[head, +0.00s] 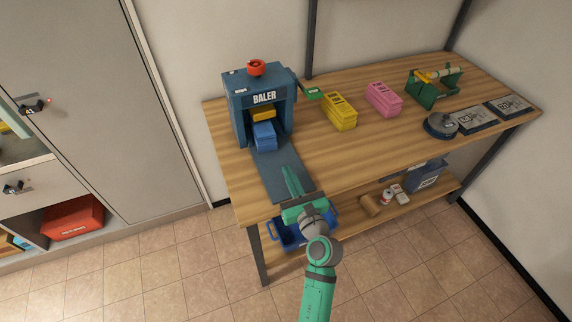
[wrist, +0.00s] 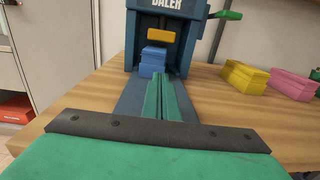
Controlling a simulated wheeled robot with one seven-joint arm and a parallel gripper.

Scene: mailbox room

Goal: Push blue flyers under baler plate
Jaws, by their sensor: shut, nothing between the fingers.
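The blue flyers (head: 265,136) are a stacked bundle at the mouth of the blue baler (head: 240,105). They also show in the wrist view (wrist: 153,62). The yellow plate (head: 262,115) hangs inside the baler, above and behind the flyers; it also shows in the wrist view (wrist: 161,36). My green gripper (head: 287,170) is shut and empty over the grey strip in front of the baler. Its fingertips (wrist: 162,78) point toward the flyers. The wrist view does not clearly show whether they touch; the head view shows a gap. The flyers' far end is hidden inside the baler.
A grey strip (head: 270,172) runs from the baler to the table's front edge. A green lever (head: 312,94) sticks out at the baler's right. Yellow (head: 340,112) and pink (head: 383,99) bundles stand further right. A blue bin (head: 288,237) is below the table.

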